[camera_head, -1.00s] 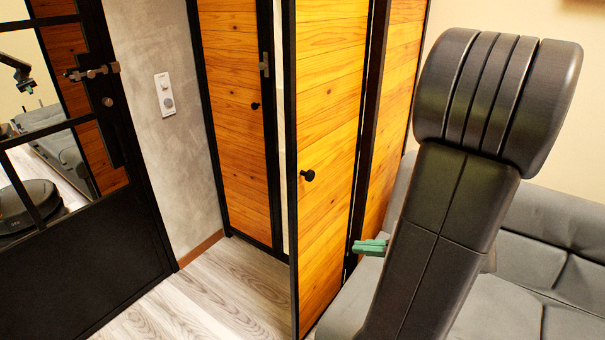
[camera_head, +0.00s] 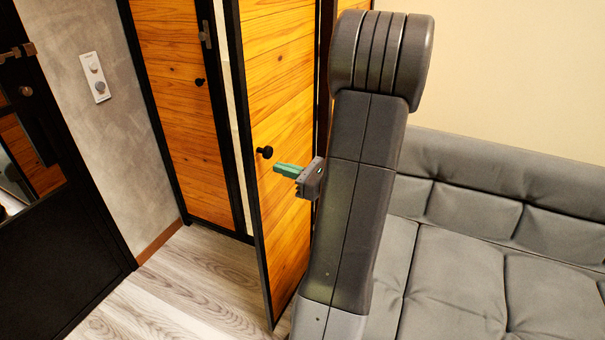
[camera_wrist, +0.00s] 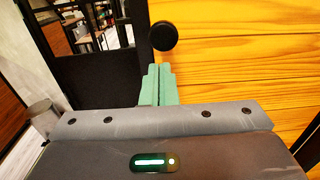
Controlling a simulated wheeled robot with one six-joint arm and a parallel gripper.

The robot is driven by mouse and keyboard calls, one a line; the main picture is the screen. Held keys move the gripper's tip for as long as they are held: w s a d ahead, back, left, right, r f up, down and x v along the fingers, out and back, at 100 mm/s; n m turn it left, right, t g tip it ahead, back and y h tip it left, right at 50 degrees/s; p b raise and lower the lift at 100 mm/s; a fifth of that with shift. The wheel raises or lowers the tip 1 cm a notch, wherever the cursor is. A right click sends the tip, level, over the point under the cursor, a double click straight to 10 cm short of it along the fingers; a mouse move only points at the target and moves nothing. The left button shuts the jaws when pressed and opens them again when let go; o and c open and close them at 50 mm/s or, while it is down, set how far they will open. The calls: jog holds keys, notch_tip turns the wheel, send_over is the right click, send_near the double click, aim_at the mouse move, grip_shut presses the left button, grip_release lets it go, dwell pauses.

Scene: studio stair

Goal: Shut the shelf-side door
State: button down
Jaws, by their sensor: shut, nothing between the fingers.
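The open wooden door (camera_head: 278,85) with a black frame and a round black knob (camera_head: 265,152) stands out from the wooden unit in the head view. My gripper (camera_head: 280,169) has green fingers, shut and empty, in front of this door's face just below and right of the knob. In the wrist view the fingers (camera_wrist: 157,85) point toward the door's edge, with the knob (camera_wrist: 164,36) just beyond their tips and the wood planks (camera_wrist: 240,60) to the right. I cannot tell whether the fingers touch the door.
Another wooden panel (camera_head: 178,90) with a small knob stands behind to the left. A grey sofa (camera_head: 470,260) fills the right side. A black glazed door (camera_head: 60,240) is at far left. Light wood floor (camera_head: 190,285) is clear left of the open door.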

aim_at(258, 161)
jog(key=shift+x, duration=2.4)
